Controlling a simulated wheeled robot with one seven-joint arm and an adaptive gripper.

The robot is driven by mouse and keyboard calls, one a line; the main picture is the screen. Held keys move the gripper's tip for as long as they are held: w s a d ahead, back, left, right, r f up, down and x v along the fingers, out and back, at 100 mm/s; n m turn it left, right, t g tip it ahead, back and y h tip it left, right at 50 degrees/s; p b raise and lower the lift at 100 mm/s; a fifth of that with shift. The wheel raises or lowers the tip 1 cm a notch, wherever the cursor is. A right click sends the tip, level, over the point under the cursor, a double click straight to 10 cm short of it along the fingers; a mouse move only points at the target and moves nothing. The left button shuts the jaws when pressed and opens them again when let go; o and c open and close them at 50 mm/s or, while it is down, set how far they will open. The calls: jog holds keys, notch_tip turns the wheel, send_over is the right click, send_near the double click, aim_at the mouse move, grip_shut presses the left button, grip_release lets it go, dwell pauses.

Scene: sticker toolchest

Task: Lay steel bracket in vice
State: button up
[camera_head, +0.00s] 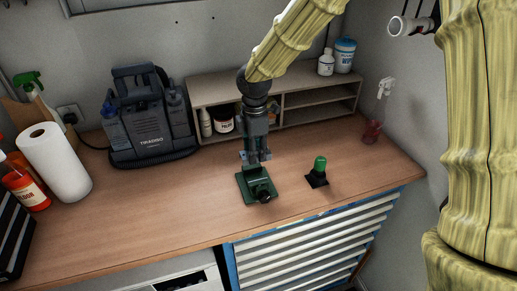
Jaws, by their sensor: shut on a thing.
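The green vice (244,187) stands on the wooden workbench near its front edge, with a dark round part at its front. My gripper (257,156) points straight down just above and behind the vice. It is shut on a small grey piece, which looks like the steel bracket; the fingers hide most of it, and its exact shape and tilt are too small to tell. I cannot tell whether the piece touches the vice, and the gap between the vice jaws is not clear from here.
A green-capped object (320,164) on a black base stands right of the vice. A shelf unit (318,98) runs behind my gripper. Bare bench (160,205) lies left of the vice.

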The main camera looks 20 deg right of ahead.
jog(key=shift+f+b, duration=0.75)
jog(key=shift+f, duration=1.45)
jog(key=shift+f, duration=1.7)
dwell(1.3)
jog(key=o, duration=1.2)
jog(key=shift+c, duration=0.2)
jog(key=shift+r+p, duration=0.85)
jog(key=shift+r, duration=0.5)
jog(key=shift+a+r, duration=0.1)
jog(key=shift+r, duration=1.1)
